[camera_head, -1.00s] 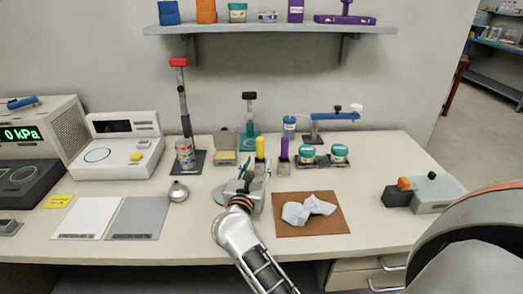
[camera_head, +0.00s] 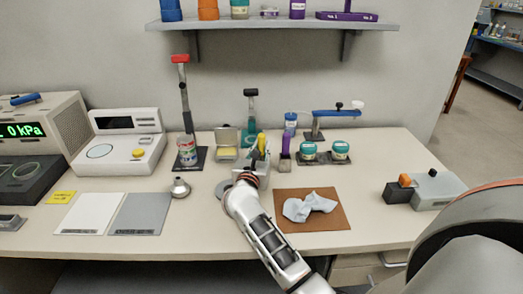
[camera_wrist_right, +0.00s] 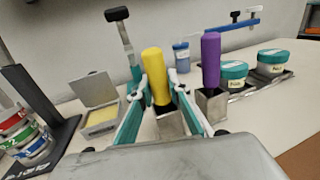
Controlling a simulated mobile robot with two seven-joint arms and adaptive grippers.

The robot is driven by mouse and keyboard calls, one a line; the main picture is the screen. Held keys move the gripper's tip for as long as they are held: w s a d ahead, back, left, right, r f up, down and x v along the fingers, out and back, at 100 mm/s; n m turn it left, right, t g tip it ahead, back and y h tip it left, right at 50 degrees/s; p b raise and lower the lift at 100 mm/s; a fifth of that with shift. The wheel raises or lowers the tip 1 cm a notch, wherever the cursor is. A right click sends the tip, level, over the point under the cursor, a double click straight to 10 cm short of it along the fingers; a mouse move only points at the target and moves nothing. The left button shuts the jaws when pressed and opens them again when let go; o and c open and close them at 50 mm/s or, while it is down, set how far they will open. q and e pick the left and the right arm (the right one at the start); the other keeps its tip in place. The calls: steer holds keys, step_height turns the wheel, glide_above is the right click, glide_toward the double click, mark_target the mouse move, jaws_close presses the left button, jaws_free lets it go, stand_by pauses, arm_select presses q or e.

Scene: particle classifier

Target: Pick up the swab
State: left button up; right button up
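A yellow-handled tool (camera_head: 262,143) stands upright in a small metal holder; in the right wrist view its handle (camera_wrist_right: 157,75) is between my fingers. A purple-handled tool (camera_head: 285,147) stands in a similar holder just to its right, and it shows in the right wrist view (camera_wrist_right: 211,60). I cannot tell which one is the swab; their lower ends are hidden. My right gripper (camera_wrist_right: 160,88) is open, its teal-edged fingers on either side of the yellow handle, very close to it. My left gripper is not in view.
An open box with a yellow pad (camera_head: 227,153) is left of the holders. Teal-lidded jars (camera_head: 308,152) stand to the right. A crumpled cloth (camera_head: 308,207) lies on a brown mat (camera_head: 330,222) in front. A stand with a teal part (camera_head: 251,110) is behind the yellow handle.

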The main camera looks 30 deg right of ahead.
jaws_close()
arm_select(q)
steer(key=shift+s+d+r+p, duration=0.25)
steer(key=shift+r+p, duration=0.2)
steer(key=shift+p, duration=0.45)
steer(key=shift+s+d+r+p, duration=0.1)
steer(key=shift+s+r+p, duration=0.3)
steer(key=shift+p, duration=0.45)
arm_select(e)
step_height(320, 180, up, 20)
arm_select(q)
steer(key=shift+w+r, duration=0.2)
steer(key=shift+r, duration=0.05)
